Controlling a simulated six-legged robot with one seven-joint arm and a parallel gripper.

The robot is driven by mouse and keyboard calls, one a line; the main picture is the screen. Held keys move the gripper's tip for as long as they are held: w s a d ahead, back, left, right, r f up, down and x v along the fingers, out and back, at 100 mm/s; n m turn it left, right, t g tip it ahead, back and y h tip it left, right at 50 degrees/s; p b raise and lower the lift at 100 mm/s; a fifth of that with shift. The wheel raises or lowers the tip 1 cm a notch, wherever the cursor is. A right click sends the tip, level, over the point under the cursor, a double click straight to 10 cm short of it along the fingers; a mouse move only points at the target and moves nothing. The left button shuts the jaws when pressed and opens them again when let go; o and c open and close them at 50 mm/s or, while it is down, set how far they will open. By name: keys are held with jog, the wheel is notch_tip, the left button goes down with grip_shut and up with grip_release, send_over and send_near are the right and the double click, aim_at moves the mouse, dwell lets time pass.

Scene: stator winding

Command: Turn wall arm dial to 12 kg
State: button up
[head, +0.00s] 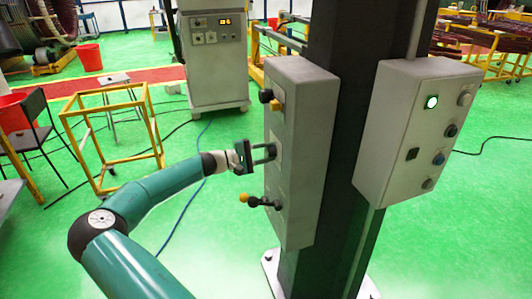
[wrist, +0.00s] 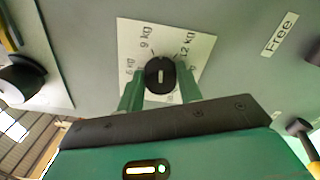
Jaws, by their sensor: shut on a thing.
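The dial (wrist: 160,76) is a round black knob on a white scale plate (wrist: 205,45) in the wrist view. The knob's white line stands about upright in the picture, between the 9 kg and 12 kg labels. My gripper (wrist: 160,88) has one green finger on each side of the knob and is shut on it. In the head view my gripper (head: 270,153) reaches the side of the grey box (head: 308,150) at mid-height.
A black knob with a yellow part (head: 272,99) sits above the dial, and a lever with a yellow ball (head: 258,201) sticks out below it. A "Free" label (wrist: 279,34) is beside the plate. A second grey box (head: 405,135) with buttons is on the dark column (head: 345,110).

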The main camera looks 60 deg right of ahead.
jog(key=m, duration=0.3)
jog(key=shift+m, duration=0.4)
jog(key=shift+f+m, duration=0.1)
jog(key=shift+m, duration=1.9)
jog(key=o, duration=1)
jog(key=shift+w+a, duration=0.1)
jog(key=v, duration=1.3)
jog(key=shift+w+a, duration=0.2)
